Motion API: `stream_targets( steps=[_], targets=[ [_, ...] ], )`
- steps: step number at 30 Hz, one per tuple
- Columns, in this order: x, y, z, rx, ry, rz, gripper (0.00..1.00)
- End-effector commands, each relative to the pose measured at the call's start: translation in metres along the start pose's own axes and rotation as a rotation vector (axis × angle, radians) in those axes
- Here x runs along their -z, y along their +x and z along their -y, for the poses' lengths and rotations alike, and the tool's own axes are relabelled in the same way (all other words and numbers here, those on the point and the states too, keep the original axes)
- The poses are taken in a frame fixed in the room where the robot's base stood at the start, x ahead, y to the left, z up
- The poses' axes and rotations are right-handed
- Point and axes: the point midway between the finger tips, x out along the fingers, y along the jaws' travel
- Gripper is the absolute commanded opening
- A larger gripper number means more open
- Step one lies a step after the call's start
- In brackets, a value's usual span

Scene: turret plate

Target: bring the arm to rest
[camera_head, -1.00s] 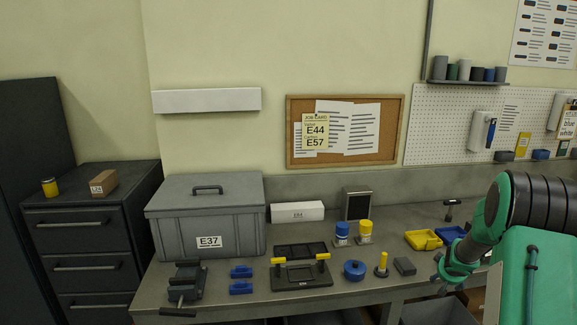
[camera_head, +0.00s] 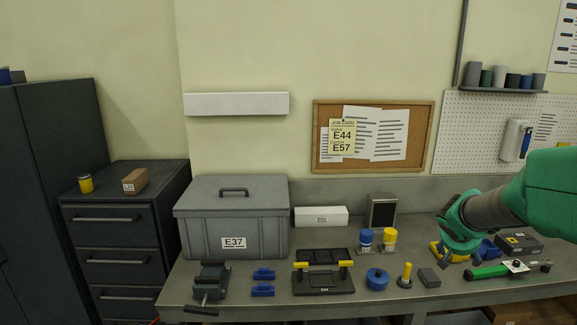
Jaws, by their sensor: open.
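My arm comes in from the right edge, green with a dark wrist section. My gripper (camera_head: 458,262) is open, hanging over the right part of the bench (camera_head: 395,302) with its fingers pointing down. It covers part of a yellow bin (camera_head: 436,250), and a blue bin (camera_head: 489,249) is just to its right. I see nothing held between the fingers. I cannot tell how high the fingertips are above the bench.
A turret plate with yellow handles (camera_head: 322,279), a blue round part (camera_head: 377,279), a yellow peg (camera_head: 405,275) and a grey block (camera_head: 429,277) stand left of my gripper. A green-handled tool (camera_head: 487,271) lies to its right. A grey box (camera_head: 232,222) stands at the left.

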Motion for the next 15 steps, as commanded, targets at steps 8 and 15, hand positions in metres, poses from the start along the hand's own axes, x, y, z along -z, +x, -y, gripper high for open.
stream_targets(
  steps=[8, 15],
  targets=[
    [-0.021, -0.094, 0.018, 0.033, 0.014, 0.018, 0.70],
    [-0.052, -0.166, 0.038, 0.087, 0.019, 0.041, 0.70]
  ],
)
